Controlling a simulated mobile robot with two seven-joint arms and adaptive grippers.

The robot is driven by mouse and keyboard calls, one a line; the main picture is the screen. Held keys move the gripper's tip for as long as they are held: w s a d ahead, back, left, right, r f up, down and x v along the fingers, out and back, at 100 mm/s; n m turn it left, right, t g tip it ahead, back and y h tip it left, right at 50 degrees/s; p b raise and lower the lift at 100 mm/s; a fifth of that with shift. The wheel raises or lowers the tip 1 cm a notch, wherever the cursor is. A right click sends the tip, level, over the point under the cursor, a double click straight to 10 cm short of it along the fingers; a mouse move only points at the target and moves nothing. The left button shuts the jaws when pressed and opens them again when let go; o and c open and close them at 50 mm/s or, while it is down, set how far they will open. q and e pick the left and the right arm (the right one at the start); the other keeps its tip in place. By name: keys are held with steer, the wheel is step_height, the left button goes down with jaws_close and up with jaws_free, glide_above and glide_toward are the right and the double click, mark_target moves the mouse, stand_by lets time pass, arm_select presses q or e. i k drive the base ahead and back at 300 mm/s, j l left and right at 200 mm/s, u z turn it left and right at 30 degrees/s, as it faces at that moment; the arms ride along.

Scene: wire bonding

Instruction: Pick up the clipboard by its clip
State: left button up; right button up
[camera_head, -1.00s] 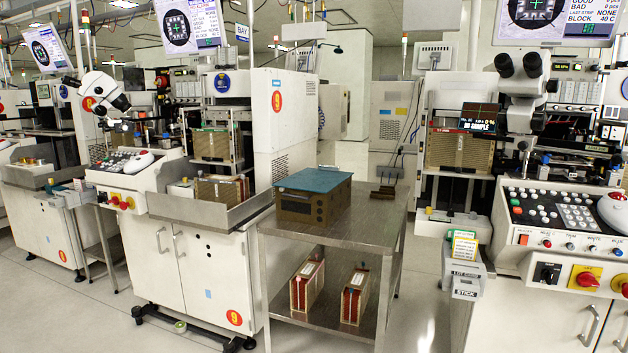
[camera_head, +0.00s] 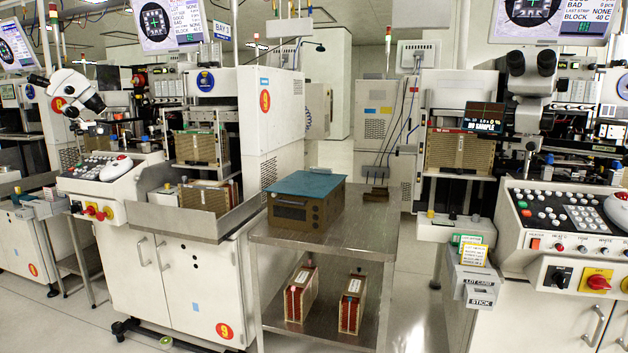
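A flat blue-teal sheet or board (camera_head: 306,184) lies on top of a brown box (camera_head: 318,213) on the steel cart (camera_head: 345,245). A small dark brown object (camera_head: 376,194) lies at the back right of the cart top. Neither of my grippers is in view.
Two magazines with red contents, a left one (camera_head: 301,293) and a right one (camera_head: 352,302), stand on the cart's lower shelf. Bonding machines flank the cart, with a lot card holder (camera_head: 476,284) at right. Cart top's front and right are bare; floor shows in front.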

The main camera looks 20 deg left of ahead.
mark_target(318, 183)
steer(key=i+j+z, duration=0.3)
steer(key=j, duration=0.85)
steer(key=j+z, duration=0.35)
steer(key=j, duration=0.75)
